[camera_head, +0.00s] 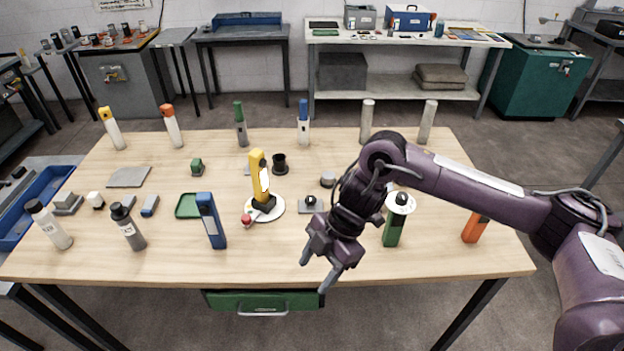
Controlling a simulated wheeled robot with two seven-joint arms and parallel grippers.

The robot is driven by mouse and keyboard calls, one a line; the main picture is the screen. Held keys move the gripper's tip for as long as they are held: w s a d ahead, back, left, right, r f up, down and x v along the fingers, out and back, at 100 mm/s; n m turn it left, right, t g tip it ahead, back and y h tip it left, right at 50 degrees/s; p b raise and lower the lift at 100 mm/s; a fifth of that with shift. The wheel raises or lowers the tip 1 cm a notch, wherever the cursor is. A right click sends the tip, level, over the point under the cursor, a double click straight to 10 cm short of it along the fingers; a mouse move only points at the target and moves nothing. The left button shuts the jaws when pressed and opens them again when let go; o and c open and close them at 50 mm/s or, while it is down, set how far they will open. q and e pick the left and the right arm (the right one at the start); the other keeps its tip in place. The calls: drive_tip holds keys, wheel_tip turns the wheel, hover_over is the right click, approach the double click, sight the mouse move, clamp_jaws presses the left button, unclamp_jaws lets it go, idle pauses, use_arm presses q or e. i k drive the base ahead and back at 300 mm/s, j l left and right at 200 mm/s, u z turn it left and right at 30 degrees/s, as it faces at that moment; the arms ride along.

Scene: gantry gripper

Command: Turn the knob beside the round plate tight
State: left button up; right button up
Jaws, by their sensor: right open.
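A round white plate (278,210) lies mid-table, with a yellow upright device (258,175) on a dark base standing on it. A small red knob (247,220) sits at the plate's front left edge. A dark knob (311,200) on a grey square base sits to the right of the plate. I cannot tell which knob is meant. My right gripper (314,274) is open and empty, pointing down near the table's front edge, in front and to the right of the plate. It touches neither knob. My left gripper is not in view.
A blue upright device (208,220) stands left of the plate. Bottles and several upright devices line the table's left and back. A green drawer (263,300) hangs under the front edge.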

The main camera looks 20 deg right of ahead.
sight(310, 200)
drive_tip(key=i+l, duration=0.2)
drive_tip(key=i, duration=0.2)
drive_tip(key=i+l, duration=0.15)
drive_tip(key=i, duration=0.25)
drive_tip(key=i+l, duration=0.2)
drive_tip(key=i, duration=0.25)
